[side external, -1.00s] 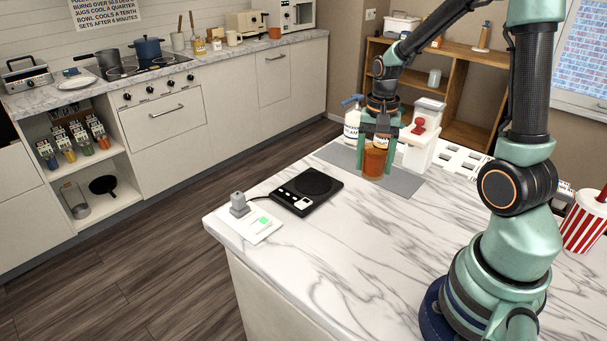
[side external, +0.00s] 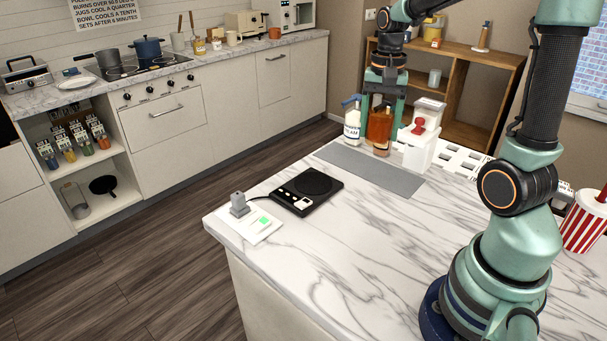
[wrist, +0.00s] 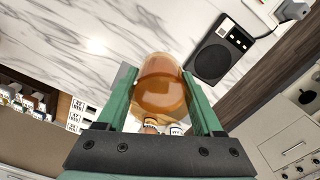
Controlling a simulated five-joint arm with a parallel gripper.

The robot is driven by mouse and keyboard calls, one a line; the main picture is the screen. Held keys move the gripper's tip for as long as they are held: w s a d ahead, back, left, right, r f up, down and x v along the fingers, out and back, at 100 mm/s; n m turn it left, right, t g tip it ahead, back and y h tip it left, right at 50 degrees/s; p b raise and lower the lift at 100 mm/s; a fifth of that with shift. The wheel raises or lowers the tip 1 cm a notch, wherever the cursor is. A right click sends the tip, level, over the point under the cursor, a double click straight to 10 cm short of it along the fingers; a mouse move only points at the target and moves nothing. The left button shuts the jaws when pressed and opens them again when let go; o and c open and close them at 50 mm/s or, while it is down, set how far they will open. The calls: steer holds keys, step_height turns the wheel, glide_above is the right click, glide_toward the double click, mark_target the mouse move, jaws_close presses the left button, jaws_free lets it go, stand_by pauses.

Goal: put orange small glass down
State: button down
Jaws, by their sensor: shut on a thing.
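The small orange glass (wrist: 162,88) sits between the two green fingers of my gripper (wrist: 163,110) in the wrist view, and the fingers are shut on it. In the side view my gripper (side external: 382,112) is raised above the far end of the grey mat (side external: 372,170). The orange shape between and below its fingers (side external: 380,126) is the glass, and I cannot tell where it ends and any amber bottle behind it begins. The mat below looks bare.
A white-labelled bottle (side external: 352,124) stands left of my gripper. A white dispenser with a red knob (side external: 419,135) stands close on the right. A black scale (side external: 306,190) lies nearer on the marble counter (side external: 370,255), which has clear room. A striped cup (side external: 585,222) stands far right.

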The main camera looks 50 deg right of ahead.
steer(key=shift+w+r, duration=0.2)
steer(key=shift+r, duration=0.15)
steer(key=w+a+r, duration=0.2)
steer(key=w+a, duration=0.1)
steer(key=w, duration=1.2)
steer(key=shift+m, duration=0.4)
step_height(320, 180, down, 20)
steer(key=shift+r, duration=0.25)
steer(key=shift+f, duration=0.1)
steer(key=shift+c, duration=0.2)
jaws_free()
